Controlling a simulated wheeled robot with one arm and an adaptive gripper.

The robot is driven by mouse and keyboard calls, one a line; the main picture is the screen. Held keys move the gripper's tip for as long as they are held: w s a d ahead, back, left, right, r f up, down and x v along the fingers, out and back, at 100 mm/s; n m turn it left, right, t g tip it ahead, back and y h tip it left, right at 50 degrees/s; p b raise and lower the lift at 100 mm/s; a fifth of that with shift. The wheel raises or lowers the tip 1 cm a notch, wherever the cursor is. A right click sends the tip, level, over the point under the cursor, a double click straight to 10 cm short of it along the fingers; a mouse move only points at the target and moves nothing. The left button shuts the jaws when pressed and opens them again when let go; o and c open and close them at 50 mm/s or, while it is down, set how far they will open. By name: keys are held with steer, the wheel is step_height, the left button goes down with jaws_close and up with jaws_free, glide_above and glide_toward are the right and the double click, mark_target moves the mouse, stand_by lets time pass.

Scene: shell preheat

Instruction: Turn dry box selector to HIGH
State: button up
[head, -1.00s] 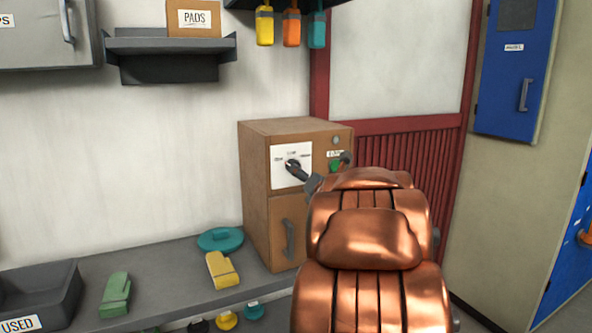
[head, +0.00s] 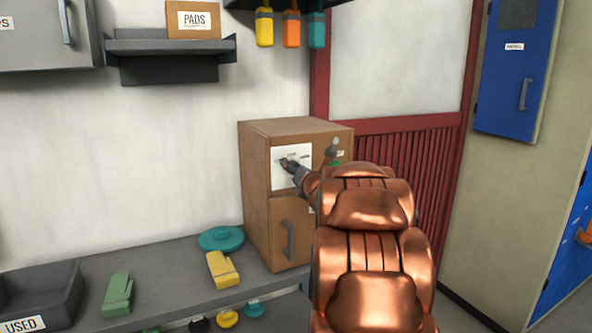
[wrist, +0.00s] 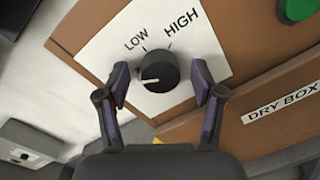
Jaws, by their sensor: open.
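The dry box (head: 258,180) is a brown cabinet on the counter, with its DRY BOX label (wrist: 284,105) in the wrist view. Its selector (wrist: 162,70) is a round dark knob on a white plate (wrist: 102,44) printed LOW and HIGH. The knob's white pointer mark points left, away from both LOW and HIGH; any label there is hidden behind the left finger. My gripper (wrist: 160,84) is open, its fingers on either side of the knob with visible gaps. In the head view, my gripper (head: 291,167) is at the plate and mostly covers the knob.
A green button (wrist: 299,14) is right of the plate. The dry box door has a grey handle (head: 289,240). On the counter (head: 165,278) are a teal round object (head: 221,239), a yellow pad (head: 222,269), a green pad (head: 117,295) and a USED bin (head: 50,290).

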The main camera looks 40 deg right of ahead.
steer(key=c, duration=1.1)
steer(key=shift+c, duration=0.2)
steer(key=shift+m, duration=0.4)
steer(key=m+y+p, duration=0.1)
steer(key=m+p, duration=0.5)
steer(key=m, duration=0.5)
steer(key=m+y+p, duration=0.1)
steer(key=m+p, duration=0.5)
steer(key=m, duration=0.4)
steer(key=shift+d+m+p, duration=0.1)
steer(key=shift+m+p, duration=0.3)
